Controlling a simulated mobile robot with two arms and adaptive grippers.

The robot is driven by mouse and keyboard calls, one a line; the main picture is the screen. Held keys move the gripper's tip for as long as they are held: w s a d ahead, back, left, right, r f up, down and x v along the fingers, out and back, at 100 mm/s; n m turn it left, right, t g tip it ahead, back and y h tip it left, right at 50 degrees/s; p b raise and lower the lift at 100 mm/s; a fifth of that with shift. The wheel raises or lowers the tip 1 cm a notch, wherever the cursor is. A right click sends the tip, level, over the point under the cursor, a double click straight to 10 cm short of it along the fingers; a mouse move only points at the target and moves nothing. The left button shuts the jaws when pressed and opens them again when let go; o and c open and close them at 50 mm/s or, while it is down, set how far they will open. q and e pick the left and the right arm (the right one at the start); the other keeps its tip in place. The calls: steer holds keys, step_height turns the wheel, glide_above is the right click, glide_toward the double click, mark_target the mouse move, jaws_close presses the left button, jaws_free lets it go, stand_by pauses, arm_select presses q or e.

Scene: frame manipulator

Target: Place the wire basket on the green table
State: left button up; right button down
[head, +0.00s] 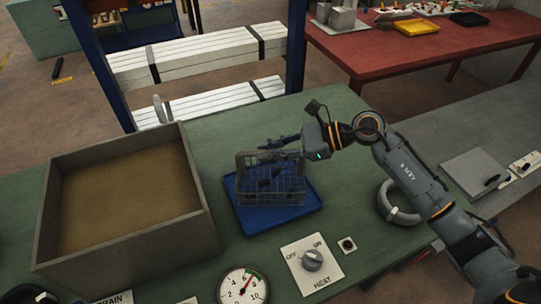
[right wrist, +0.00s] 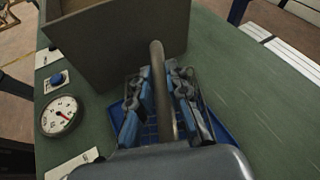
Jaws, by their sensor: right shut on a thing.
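The grey wire basket (head: 270,183) is upright at the blue tray (head: 300,222) on the green table (head: 215,150). Several dark items show inside it. I cannot tell whether its base touches the tray or hangs just above it. My right gripper (head: 283,142) reaches in from the right at the basket's top. In the right wrist view, my right gripper (right wrist: 163,100) is shut on the basket's bar-like handle, which runs between its two fingers. The blue tray (right wrist: 226,136) shows below. My left gripper is not in view.
A large open grey box (head: 205,222) stands left of the tray. A gauge (head: 241,287), a heat knob panel (head: 311,262) and a grey ring (head: 400,215) lie near the front and right. A red table (head: 400,48) stands behind.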

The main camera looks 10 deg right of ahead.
step_height(320, 180, down, 2)
steer(key=shift+f, duration=0.25)
steer(key=c, duration=1.7)
jaws_free()
steer(key=shift+c, duration=0.2)
steer(key=o, duration=0.4)
steer(key=shift+o, duration=0.2)
steer(key=shift+r+p, duration=0.25)
steer(key=shift+p, duration=0.05)
steer(key=b+v, duration=0.4)
steer(key=v, duration=0.8)
